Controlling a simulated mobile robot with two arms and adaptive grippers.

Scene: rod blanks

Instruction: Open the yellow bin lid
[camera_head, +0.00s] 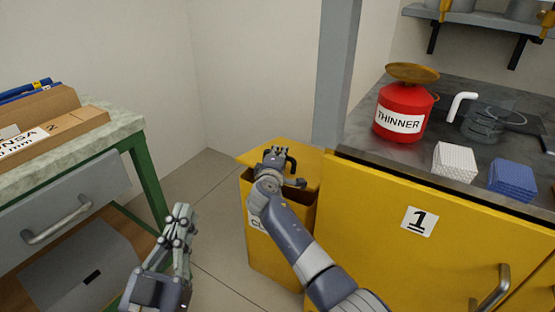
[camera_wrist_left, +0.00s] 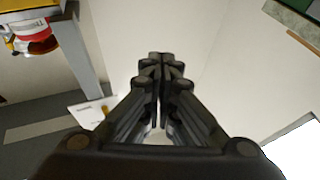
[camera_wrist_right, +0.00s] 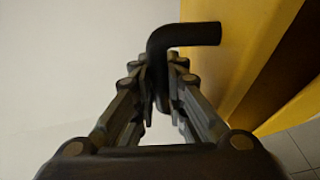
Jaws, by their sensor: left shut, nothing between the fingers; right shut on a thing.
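The yellow bin (camera_head: 270,246) stands on the floor between the green-legged bench and the yellow cabinet. Its yellow lid (camera_head: 311,160) is partly raised, with the dark inside showing below it. My right gripper (camera_head: 277,153) is shut on the lid's black handle (camera_head: 292,165). In the right wrist view the bent handle (camera_wrist_right: 183,38) passes between the fingers, beside the yellow lid surface (camera_wrist_right: 238,50). My left gripper (camera_head: 183,212) is shut and empty, left of the bin and apart from it. Its closed fingers show in the left wrist view (camera_wrist_left: 160,62).
The yellow cabinet (camera_head: 380,240) is close on the bin's right; a grey post (camera_head: 337,75) rises behind. A red thinner can (camera_head: 403,112) is on the worktop. The bench with a drawer (camera_head: 70,210) is at left. Floor (camera_head: 210,185) between bench and bin is clear.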

